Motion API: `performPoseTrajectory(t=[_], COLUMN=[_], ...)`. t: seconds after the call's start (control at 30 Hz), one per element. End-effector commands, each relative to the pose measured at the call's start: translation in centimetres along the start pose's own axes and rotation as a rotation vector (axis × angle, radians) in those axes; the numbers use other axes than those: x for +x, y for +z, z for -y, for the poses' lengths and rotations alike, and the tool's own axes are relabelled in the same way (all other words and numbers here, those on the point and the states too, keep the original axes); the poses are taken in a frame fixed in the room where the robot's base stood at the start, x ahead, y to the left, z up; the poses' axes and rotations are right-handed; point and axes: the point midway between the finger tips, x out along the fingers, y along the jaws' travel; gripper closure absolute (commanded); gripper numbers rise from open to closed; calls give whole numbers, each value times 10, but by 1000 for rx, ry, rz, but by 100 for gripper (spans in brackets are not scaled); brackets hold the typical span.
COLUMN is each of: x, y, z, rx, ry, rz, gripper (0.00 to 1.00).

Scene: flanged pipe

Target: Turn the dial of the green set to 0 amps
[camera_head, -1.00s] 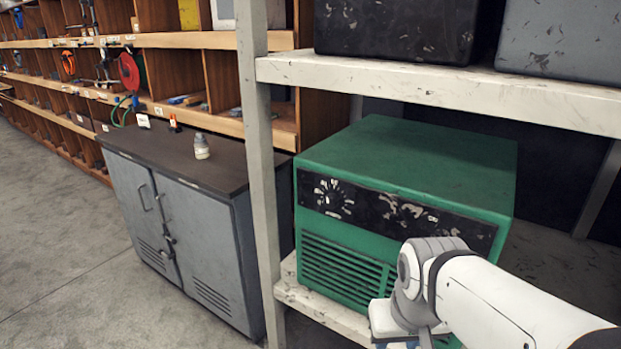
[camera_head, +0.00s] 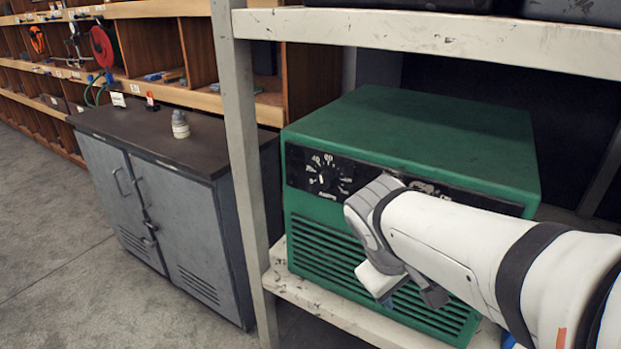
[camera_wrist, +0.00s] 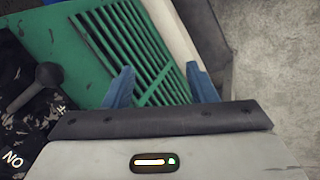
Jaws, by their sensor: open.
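The green set (camera_head: 440,125) is a green metal box with a slotted front, on a low white shelf. Its dial (camera_head: 323,178) is a small dark knob with white scale marks, at the left of the black front panel; I cannot read its setting surely. My gripper (camera_head: 386,298) is in front of the slotted front, right of and below the dial, and my arm hides the panel's middle. In the wrist view my gripper (camera_wrist: 160,80) is open and empty, its blue fingers over the green slats (camera_wrist: 135,45). A dark round-ended lever (camera_wrist: 42,82) shows at left by white lettering.
A pale shelf post (camera_head: 240,170) stands just left of the set. The upper shelf board (camera_head: 430,35) runs above it. A grey cabinet (camera_head: 165,215) with a small bottle (camera_head: 180,125) on top stands farther left. Bare floor lies at the left.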

Motion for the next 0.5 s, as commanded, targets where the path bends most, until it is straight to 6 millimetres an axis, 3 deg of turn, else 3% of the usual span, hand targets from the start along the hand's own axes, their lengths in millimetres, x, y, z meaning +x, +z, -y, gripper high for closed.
performPoseTrajectory(t=[0.03, 0.17, 0.3, 0.5], x=[18, 13, -16, -72], y=[-16, -61, -118, -173], z=[5, -3, 4, 35], rx=[-128, -400, -607, -735], ry=[98, 390, 719, 1079], rz=[6, 13, -16, -88], gripper=[48, 48, 48, 48])
